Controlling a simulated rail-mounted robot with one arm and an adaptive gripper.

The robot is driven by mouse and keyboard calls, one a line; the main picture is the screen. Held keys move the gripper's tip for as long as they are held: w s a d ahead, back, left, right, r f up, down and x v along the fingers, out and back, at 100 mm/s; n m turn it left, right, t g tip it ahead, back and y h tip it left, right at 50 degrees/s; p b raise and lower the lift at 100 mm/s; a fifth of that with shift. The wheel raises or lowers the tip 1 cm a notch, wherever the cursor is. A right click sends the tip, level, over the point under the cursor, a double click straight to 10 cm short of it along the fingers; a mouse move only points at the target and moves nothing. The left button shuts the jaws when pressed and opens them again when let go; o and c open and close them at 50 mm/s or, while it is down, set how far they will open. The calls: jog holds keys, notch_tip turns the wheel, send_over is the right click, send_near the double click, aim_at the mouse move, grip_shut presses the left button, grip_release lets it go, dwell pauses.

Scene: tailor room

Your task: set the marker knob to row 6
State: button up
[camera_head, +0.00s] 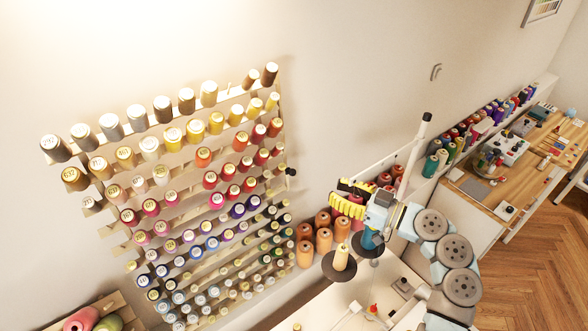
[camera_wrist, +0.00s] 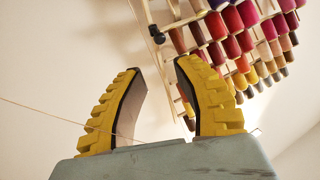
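The thread rack (camera_head: 99,188) hangs on the wall at the left of the head view, with several slanted rows of coloured spools. A small dark knob (camera_head: 291,171), which looks like the marker knob, sits on the rack's right edge, about midway down. It also shows in the wrist view as a black knob (camera_wrist: 157,34) on a pale upright. My gripper (camera_head: 340,197) is to the right of the knob and apart from it. In the wrist view the yellow fingers (camera_wrist: 158,68) are spread, with nothing between them. I cannot tell which row the knob is at.
Orange cones (camera_head: 324,240) stand below my gripper, close to the wall. A cream cone (camera_head: 341,257) sits on a dark disc stand nearby, and a pale pole (camera_head: 413,158) rises beside my arm. The wall between knob and gripper looks clear.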

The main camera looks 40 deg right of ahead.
aim_at(293, 170)
jog(key=p+x, duration=0.3)
jog(key=x, duration=1)
jog(key=shift+w, duration=0.15)
grip_shut()
